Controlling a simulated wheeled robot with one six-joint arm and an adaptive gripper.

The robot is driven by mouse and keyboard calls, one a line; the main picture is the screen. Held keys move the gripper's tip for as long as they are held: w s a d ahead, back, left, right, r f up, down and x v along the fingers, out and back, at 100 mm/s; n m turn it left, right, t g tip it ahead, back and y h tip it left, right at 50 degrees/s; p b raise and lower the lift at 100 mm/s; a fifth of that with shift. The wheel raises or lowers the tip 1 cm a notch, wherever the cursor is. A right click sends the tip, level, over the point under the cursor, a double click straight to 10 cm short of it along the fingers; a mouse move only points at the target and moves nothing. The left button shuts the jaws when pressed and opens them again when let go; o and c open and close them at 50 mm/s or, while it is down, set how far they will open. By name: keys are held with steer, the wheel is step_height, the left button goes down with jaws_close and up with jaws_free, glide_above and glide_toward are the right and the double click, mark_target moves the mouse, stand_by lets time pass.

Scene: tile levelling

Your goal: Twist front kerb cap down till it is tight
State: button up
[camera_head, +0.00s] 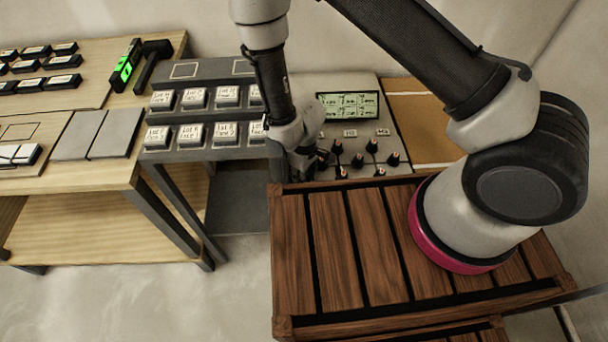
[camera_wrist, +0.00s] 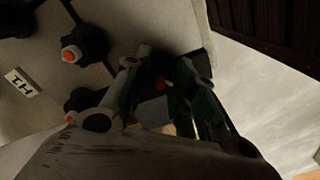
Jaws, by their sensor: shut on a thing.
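Small dark caps with orange tips stand on a pale tile panel (camera_head: 357,187). My gripper (camera_head: 314,161) reaches down at the left of this group, beside the panel's near left part. Other caps with orange tips stand clear of the fingers, such as one cap (camera_wrist: 84,46) at the upper left.
A display (camera_head: 347,106) is behind the caps. A grey rack (camera_head: 200,112) of labelled boxes stands to the left, and a wooden table (camera_head: 60,185) with dark blocks and a green-lit level (camera_head: 125,66) further left. The slatted brown deck (camera_head: 335,240) fills the foreground.

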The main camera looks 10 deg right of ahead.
steer(key=o, duration=1)
steer(key=shift+o, duration=0.2)
step_height(320, 180, up, 12)
steer(key=s+d+r+g+h, duration=0.1)
steer(key=s+d+g+h, duration=0.1)
steer(key=s+d, duration=0.25)
steer(key=d+r+m, duration=0.1)
steer(key=d+r, duration=0.3)
steer(key=r, duration=0.3)
steer(key=w+d+r+m, duration=0.1)
steer(key=d+r, duration=0.2)
steer(key=r, duration=0.3)
steer(key=d+r+m, duration=0.1)
steer(key=d+r, duration=0.3)
steer(key=r, duration=0.3)
steer(key=s+d+r+m+t+y, duration=0.1)
steer(key=s+d+r+m+t, duration=0.2)
steer(key=d+r, duration=0.4)
steer(key=s+d+r+m+t+y, duration=0.1)
steer(key=s+d+r+m+t, duration=0.2)
steer(key=d+r, duration=0.5)
step_height(320, 180, up, 2)
steer(key=shift+d+r+m, duration=0.2)
steer(key=shift+d+m, duration=0.1)
